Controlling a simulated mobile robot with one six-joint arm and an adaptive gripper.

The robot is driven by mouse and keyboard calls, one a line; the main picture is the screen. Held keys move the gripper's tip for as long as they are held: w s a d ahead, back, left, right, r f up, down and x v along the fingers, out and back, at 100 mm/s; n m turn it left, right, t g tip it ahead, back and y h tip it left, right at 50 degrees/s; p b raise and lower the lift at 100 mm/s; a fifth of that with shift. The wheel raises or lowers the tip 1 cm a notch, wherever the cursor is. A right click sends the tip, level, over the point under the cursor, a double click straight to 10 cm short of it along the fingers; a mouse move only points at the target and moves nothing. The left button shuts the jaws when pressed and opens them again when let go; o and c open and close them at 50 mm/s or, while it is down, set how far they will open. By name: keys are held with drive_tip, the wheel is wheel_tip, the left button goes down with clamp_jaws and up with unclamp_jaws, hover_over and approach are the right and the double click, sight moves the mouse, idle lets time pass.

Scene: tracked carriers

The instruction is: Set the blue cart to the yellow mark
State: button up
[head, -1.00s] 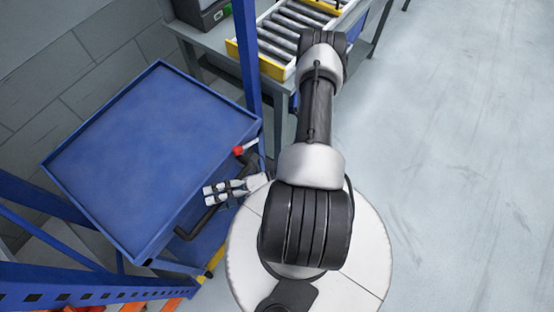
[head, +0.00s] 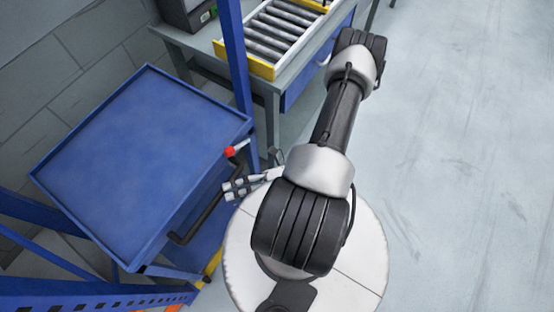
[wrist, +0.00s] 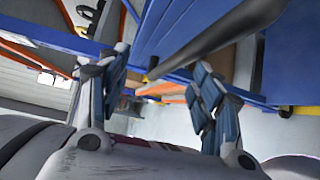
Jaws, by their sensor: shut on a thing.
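The blue cart (head: 130,150) has a flat, empty, rimmed top and stands at the left in the head view. Its dark push handle (head: 203,222) runs along its right side, and a red-knobbed lever (head: 230,152) is near the handle's upper end. My gripper (head: 228,190) is at this handle and shut on it. In the wrist view, the bar (wrist: 215,40) crosses beyond my blue-grey fingers (wrist: 160,100); the contact itself is hidden. A yellow strip (head: 212,264) shows low beside the cart; I cannot tell if it is the yellow mark.
A grey table with a yellow-ended roller conveyor (head: 245,60) stands behind the cart. A blue upright post (head: 235,60) rises near the cart's far right corner, and a blue rack beam (head: 90,292) crosses the front left. The floor (head: 460,150) to the right is clear.

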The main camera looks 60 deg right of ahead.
drive_tip(key=shift+s+a+r+y, duration=0.2)
drive_tip(key=shift+s+r, duration=0.1)
drive_tip(key=shift+s, duration=0.15)
drive_tip(key=shift+s+a+r+y, duration=0.1)
drive_tip(key=shift+s+r+y, duration=0.15)
drive_tip(key=shift+s, duration=0.2)
drive_tip(key=shift+c, duration=0.2)
drive_tip(key=f+v, duration=0.2)
drive_tip(key=v, duration=0.9)
drive_tip(key=shift+s+a+n+g+b, duration=0.3)
drive_tip(key=shift+s+a, duration=0.05)
drive_tip(key=shift+d+f, duration=0.1)
drive_tip(key=shift+f, duration=0.05)
